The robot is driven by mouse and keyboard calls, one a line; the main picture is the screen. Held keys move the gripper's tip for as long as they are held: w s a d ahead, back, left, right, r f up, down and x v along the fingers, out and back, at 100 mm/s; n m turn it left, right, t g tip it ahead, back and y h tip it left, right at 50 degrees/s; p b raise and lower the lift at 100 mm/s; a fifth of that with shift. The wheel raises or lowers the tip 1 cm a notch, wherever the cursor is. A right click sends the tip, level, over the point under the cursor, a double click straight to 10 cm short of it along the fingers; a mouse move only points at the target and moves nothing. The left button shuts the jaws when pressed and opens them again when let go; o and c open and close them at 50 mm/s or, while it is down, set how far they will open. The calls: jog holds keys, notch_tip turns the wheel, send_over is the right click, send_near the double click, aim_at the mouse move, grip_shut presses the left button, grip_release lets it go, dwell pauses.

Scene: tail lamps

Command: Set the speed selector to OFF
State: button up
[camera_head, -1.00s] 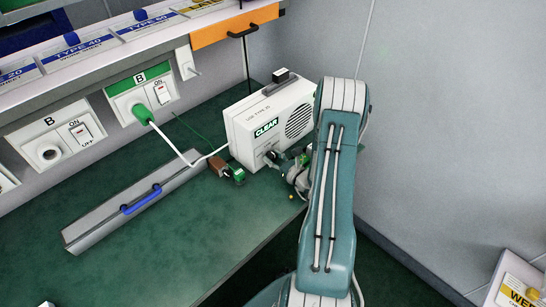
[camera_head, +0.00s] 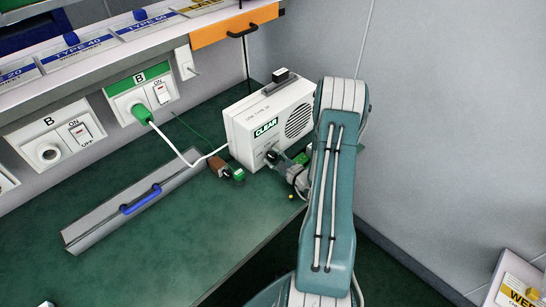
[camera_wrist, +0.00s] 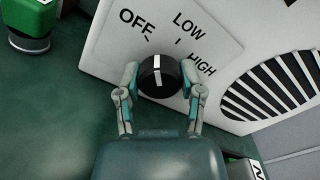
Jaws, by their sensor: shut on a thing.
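The speed selector is a round black knob (camera_wrist: 160,77) with a white pointer line, on a white panel marked OFF, LOW and HIGH. Its line stands nearly upright in the wrist view, leaning slightly left, towards the gap between OFF and LOW. My gripper (camera_wrist: 161,82) has one finger on each side of the knob and is shut on it. In the head view, my gripper (camera_head: 279,162) is at the lower front of the white box (camera_head: 243,140) labelled CLEAR. My arm covers part of the box's right side there.
A brown and green plug-like piece (camera_head: 228,172) lies on the green bench (camera_head: 200,240), left of my gripper. A grey lidded channel with a blue handle (camera_head: 141,200) lies further left. Wall sockets (camera_head: 140,95) stand behind. The bench front is mostly clear.

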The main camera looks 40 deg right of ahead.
jog(key=shift+w+r+n, duration=0.1)
jog(key=shift+n, duration=1.6)
jog(key=shift+a, duration=0.1)
jog(key=o, duration=1.2)
jog(key=s, duration=0.8)
jog(key=s+d, duration=0.1)
jog(key=s, duration=0.3)
jog(key=shift+f, duration=0.2)
